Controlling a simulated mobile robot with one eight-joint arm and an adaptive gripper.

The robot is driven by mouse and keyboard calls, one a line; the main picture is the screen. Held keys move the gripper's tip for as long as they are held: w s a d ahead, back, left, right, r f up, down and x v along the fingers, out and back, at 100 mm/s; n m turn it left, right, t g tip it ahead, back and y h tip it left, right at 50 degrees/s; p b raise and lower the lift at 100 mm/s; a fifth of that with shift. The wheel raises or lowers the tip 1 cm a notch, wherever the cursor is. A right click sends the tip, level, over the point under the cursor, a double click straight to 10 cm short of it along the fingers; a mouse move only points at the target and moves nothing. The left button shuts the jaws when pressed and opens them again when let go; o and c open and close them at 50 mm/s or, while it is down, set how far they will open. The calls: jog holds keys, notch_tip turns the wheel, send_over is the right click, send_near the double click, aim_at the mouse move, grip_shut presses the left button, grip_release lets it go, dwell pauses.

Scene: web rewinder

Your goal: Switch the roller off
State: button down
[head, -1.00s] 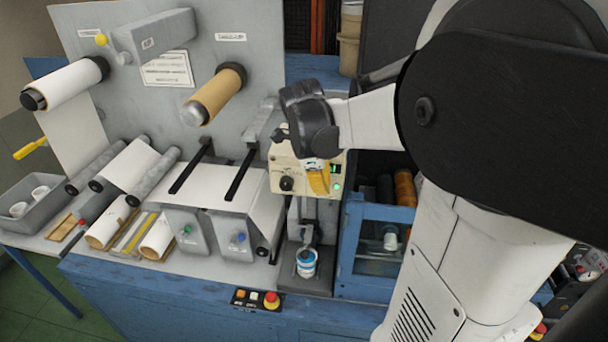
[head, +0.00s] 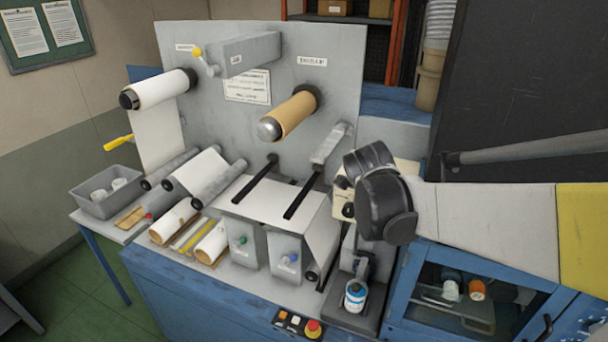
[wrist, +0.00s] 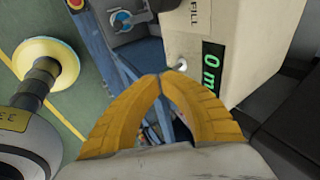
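The rewinder's winding rollers, a white roll (head: 162,90) and a brown-wrapped roll (head: 288,115), stick out from the grey upright plate. A cream control box (head: 408,168) with dark knobs is mostly hidden behind my wrist in the head view. In the wrist view the box (wrist: 215,45) fills the upper right, with a "FILL" label and a green lit display reading "0 m". My gripper (wrist: 160,76) has yellow fingers whose tips meet, with nothing seen held. It is beside the box's lower left edge. My dark wrist hides the fingers in the head view.
A front button panel (head: 297,325) carries orange and white buttons and a red mushroom button (head: 313,328). Green (head: 241,241) and blue (head: 290,258) knobs sit on grey blocks. A blue cabinet (head: 405,270) is at right.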

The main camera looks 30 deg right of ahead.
jog(key=shift+s+a+f+t+h+b, duration=0.15)
jog(key=shift+f+t+h+b, duration=0.25)
jog(key=shift+f+h+b, duration=0.2)
jog(key=shift+f+b, duration=0.35)
jog(key=shift+b, duration=0.15)
jog(key=shift+r, duration=0.2)
jog(key=shift+r+p, duration=0.7)
jog(key=shift+p, duration=0.1)
jog(key=shift+r, duration=0.1)
